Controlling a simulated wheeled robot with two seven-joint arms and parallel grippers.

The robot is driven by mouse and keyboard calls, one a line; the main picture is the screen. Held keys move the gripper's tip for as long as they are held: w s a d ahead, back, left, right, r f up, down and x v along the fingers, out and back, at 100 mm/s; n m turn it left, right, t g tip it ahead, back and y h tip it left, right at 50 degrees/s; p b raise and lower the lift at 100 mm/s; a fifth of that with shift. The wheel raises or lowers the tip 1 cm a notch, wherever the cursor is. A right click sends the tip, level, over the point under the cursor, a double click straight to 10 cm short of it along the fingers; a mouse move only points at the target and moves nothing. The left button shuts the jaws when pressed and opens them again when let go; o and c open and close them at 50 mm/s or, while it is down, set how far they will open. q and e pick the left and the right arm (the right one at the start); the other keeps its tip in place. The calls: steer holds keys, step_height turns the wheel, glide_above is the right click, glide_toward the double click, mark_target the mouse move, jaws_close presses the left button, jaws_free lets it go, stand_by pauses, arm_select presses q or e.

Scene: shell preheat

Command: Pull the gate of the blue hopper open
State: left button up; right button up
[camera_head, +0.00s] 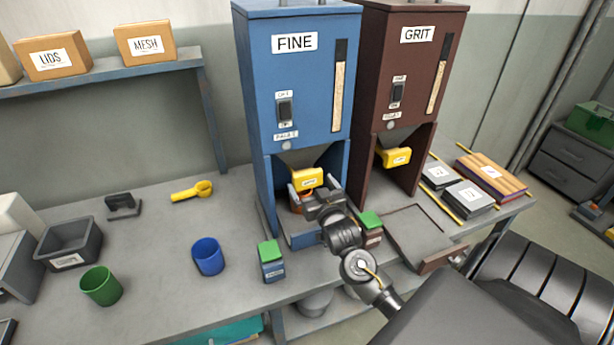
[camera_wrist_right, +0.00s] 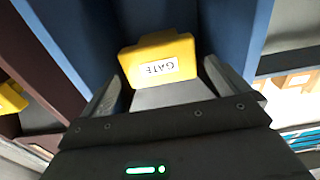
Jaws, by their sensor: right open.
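The blue hopper (camera_head: 257,75) labelled FINE stands upright on the bench. Its yellow gate (camera_head: 305,179) sits under the hopper body, inside the open lower bay. The gate also shows in the right wrist view (camera_wrist_right: 158,60), with a GATE label upside down there. My right gripper (camera_head: 306,186) is at the gate. Its fingers are open, one on each side of the gate in the right wrist view (camera_wrist_right: 162,82); I cannot tell whether they touch it. My left gripper is not in view.
The brown GRIT hopper (camera_head: 402,70) stands to the right with its own yellow gate (camera_head: 396,157). Green-topped boxes (camera_head: 270,252) stand near the front edge, close to my right arm. A blue cup (camera_head: 208,257) and green cup (camera_head: 101,286) stand left.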

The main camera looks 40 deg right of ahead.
mark_target(309, 181)
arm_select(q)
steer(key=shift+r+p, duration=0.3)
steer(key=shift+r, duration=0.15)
arm_select(e)
steer(key=shift+x, duration=2.05)
